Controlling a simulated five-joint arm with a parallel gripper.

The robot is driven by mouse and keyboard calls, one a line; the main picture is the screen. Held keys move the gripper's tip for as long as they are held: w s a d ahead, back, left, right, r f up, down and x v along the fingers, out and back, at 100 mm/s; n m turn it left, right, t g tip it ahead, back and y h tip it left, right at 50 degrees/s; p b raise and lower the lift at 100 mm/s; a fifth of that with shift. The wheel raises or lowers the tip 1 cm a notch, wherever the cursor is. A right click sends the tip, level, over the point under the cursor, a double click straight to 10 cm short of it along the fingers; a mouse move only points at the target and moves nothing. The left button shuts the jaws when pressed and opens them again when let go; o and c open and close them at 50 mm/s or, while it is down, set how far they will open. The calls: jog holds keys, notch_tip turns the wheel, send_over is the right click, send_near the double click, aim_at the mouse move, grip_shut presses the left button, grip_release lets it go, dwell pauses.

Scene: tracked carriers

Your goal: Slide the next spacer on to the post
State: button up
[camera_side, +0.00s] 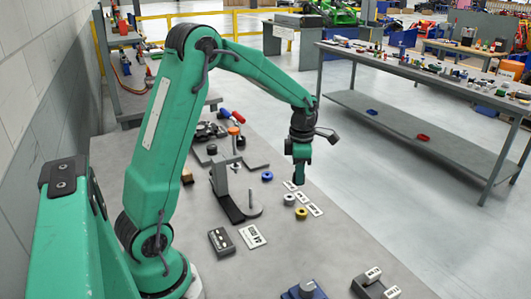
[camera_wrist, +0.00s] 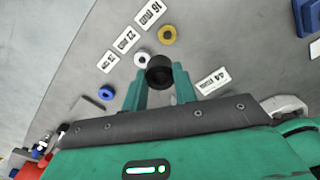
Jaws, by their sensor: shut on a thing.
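My gripper (camera_side: 299,172) points down above the table. In the wrist view its green fingers (camera_wrist: 160,88) are shut on a black spacer (camera_wrist: 159,71), whose dark hole faces the camera. A thin upright post (camera_side: 251,196) stands on a round grey base to the left of my gripper in the side view; I see no spacer on it. I cannot make out the post in the wrist view. A white spacer (camera_side: 289,199), a yellow spacer (camera_side: 301,213) and a blue spacer (camera_side: 267,176) lie on the table; the wrist view also shows them.
Printed cards (camera_wrist: 126,40) lie beside the spacers. A dark upright bracket (camera_side: 222,185) stands just left of the post. A grey button box (camera_side: 221,241) and a card (camera_side: 253,236) lie nearer. A blue block (camera_side: 304,290) is at the front. The table right of the post base is partly clear.

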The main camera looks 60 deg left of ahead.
jog(key=shift+s+a, duration=0.1)
jog(key=shift+s+a+r, duration=0.1)
jog(key=shift+s+a, duration=0.1)
jog(key=s+a, duration=0.2)
jog(key=s, duration=0.2)
jog(key=s+a+r, duration=0.1)
jog(key=s+a, duration=0.1)
jog(key=s, duration=0.1)
jog(key=s+a+r, duration=0.1)
jog(key=s+a, duration=0.1)
jog(key=s, duration=0.2)
jog(key=shift+s+r, duration=0.2)
jog(key=shift+s, duration=0.1)
jog(key=shift+f, duration=0.15)
jog(key=shift+f, duration=1.75)
jog(key=shift+f, duration=1.4)
dwell(2.5)
jog(key=o, duration=1.1)
